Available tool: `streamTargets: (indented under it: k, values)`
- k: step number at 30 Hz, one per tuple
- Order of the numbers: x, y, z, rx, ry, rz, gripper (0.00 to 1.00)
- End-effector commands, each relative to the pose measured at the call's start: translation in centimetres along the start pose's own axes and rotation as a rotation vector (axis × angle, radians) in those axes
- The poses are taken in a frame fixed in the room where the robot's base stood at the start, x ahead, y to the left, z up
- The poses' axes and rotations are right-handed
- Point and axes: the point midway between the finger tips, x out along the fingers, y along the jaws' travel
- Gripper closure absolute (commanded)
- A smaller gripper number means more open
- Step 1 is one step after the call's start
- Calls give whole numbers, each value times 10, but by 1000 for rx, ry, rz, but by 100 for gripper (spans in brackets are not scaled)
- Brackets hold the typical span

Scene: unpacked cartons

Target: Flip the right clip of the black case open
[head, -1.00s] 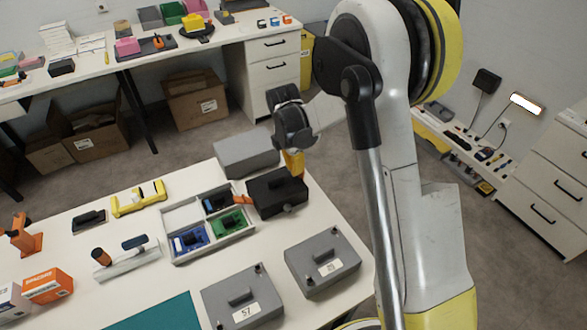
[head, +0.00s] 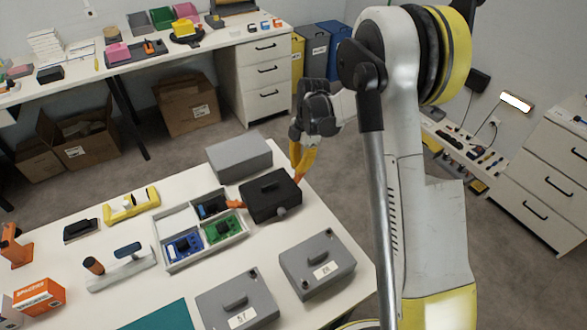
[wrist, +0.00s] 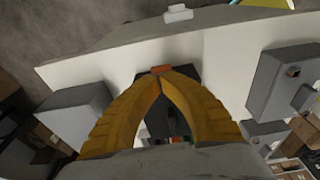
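The black case (head: 262,208) lies on the white table with its handle on top, just right of the divided tray. Its left clip (head: 235,204) is orange and sticks out on the tray side. My gripper (head: 298,175) points down at the case's right edge. In the wrist view my yellow fingers (wrist: 160,80) meet at their tips over the case (wrist: 185,77), with nothing seen between them. The orange right clip (wrist: 162,69) shows just beyond the tips; whether they touch it, and how far it is turned, I cannot tell.
A plain grey box (head: 240,153) stands behind the case. Two grey cases (head: 318,263) (head: 238,302) stand in front. The divided tray (head: 168,233) holds blue and green pieces. Floor lies beyond the table's right edge.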

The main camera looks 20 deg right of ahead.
Motion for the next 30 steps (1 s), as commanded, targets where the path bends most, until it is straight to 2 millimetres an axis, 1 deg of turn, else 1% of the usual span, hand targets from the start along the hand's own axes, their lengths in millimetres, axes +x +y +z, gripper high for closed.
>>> streamTargets:
  k: [10, 21, 30]
  values:
    - [0, 0, 1, -3, -4, -1, 100]
    - [-9, 0, 13, -2, -5, -1, 100]
    - [-9, 0, 13, -3, -5, -1, 100]
